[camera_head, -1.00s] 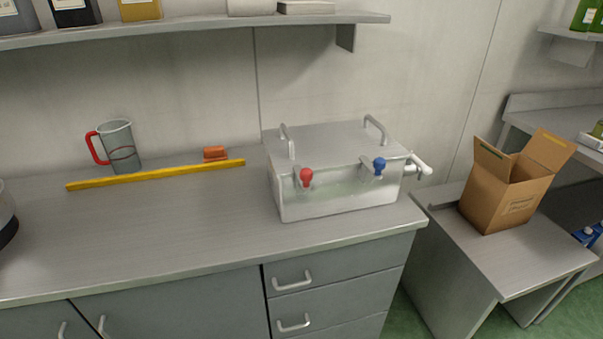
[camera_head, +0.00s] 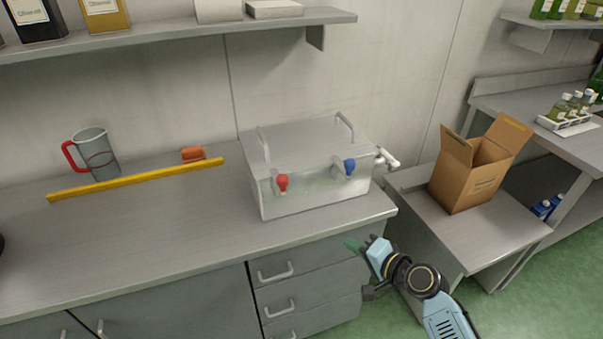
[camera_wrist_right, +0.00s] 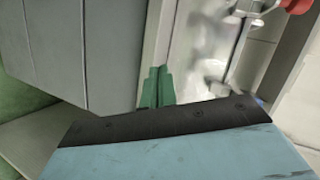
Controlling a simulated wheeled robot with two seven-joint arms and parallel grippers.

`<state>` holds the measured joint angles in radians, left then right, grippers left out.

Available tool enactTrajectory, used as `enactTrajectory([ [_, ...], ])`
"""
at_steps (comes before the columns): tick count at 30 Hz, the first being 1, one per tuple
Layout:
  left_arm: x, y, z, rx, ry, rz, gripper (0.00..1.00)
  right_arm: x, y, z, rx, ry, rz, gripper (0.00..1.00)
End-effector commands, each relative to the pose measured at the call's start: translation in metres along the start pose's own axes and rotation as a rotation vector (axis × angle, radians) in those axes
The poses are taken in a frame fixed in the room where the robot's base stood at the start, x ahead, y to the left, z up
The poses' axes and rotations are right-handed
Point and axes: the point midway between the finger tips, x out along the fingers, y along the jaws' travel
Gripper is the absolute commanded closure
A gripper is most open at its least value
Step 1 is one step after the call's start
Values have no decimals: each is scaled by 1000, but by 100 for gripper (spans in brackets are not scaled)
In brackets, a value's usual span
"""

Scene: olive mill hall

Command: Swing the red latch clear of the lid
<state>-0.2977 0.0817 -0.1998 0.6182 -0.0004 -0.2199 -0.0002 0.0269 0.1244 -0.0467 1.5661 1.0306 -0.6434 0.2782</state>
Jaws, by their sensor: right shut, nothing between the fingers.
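The red latch (camera_head: 282,182) and the blue latch (camera_head: 349,166) sit on the front of a metal box (camera_head: 310,197) on the counter. The box's lid (camera_head: 303,139) has two upright handles. Both latch knobs point up near the lid's front edge; I cannot tell exactly how they overlap it. My right gripper (camera_head: 353,244) is in front of the counter's edge, below and right of the box, shut and empty. In the right wrist view its green fingertips (camera_wrist_right: 157,88) are together, and the red knob (camera_wrist_right: 297,5) shows at the top right. My left gripper is not seen.
A yellow bar (camera_head: 135,180), a grey jug with a red handle (camera_head: 95,155) and an orange block (camera_head: 193,154) lie left of the box. A white tap (camera_head: 388,160) sticks out at its right. An open cardboard box (camera_head: 470,180) stands on a lower bench.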

Motion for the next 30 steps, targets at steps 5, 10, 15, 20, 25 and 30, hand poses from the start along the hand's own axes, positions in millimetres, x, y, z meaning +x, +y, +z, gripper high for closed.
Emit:
enactTrajectory([
  [5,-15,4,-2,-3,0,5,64,-22,-111,-30,56,-17,-223,100],
  [10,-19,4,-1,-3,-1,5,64,-37,-156,-38,74,-38,-322,100],
  [15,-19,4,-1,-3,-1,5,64,-40,-164,-40,79,-43,-342,100],
  [20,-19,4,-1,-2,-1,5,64,-40,-163,-39,79,-43,-340,100],
  [25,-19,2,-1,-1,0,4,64,-35,-164,-39,79,-43,-340,100],
  [30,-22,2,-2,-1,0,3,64,-13,-174,-38,80,-44,-341,100],
])
